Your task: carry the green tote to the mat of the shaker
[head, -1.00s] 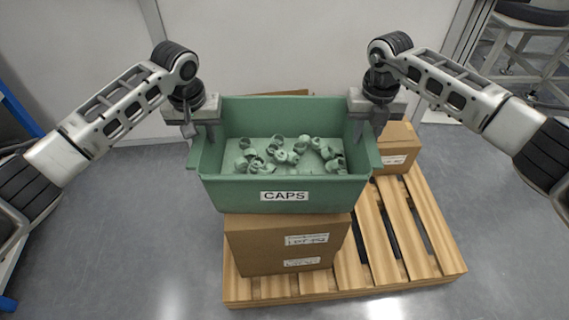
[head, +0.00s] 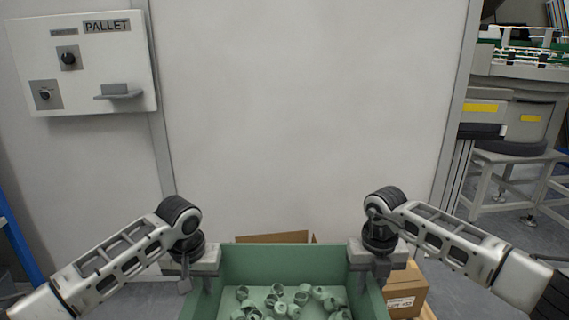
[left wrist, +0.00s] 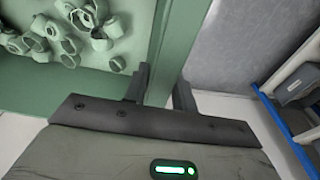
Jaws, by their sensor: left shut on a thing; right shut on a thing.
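The green tote (head: 285,258) is at the bottom middle of the head view, its front cut off by the picture edge. Several pale green caps (head: 290,300) lie loose in it. My left gripper (head: 195,278) is shut on its left wall. In the left wrist view, the tote's wall (left wrist: 163,50) runs between the two fingers of my left gripper (left wrist: 160,92), with caps (left wrist: 70,30) beside it. My right gripper (head: 380,274) is shut on the right wall. The tote's underside is hidden. No mat is in view.
A cardboard box (head: 404,292) stands right of the tote, another (head: 273,238) behind it. A white wall panel (head: 310,110) stands behind, with a PALLET control board (head: 85,65) at left. A grey machine with yellow labels (head: 510,118) and a white stand (head: 515,180) are at right.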

